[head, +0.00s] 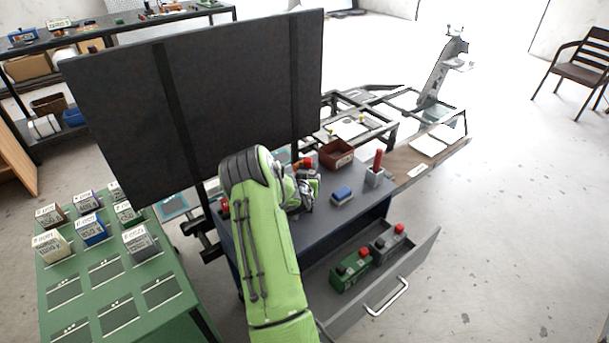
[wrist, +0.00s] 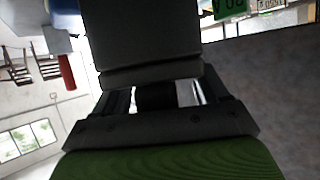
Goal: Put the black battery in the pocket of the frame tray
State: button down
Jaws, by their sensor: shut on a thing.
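My gripper (head: 307,188) is over the dark cart top, partly hidden behind my green arm. In the wrist view it is shut on a dark, boxy block, which I take to be the black battery (wrist: 145,38). The block's far side is hidden. In the head view my arm hides most of what I hold. The metal frame (head: 388,112) stands behind the cart, with a flat tray area (head: 348,128) on its near part. I cannot make out the pocket clearly.
An open drawer (head: 408,268) holds a green battery (head: 350,270) and a grey battery (head: 388,243). On the cart stand a brown bin (head: 336,154), a blue-topped block (head: 342,196) and a cup (head: 374,177) with a red handle. A large dark panel (head: 225,90) rises at left.

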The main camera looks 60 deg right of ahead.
jog(key=shift+d+f, duration=0.1)
jog(key=shift+f, duration=1.2)
jog(key=shift+f+b, duration=0.1)
jog(key=shift+b, duration=0.3)
grip_release()
jog(key=shift+a+f, duration=0.25)
jog(key=shift+r, duration=0.1)
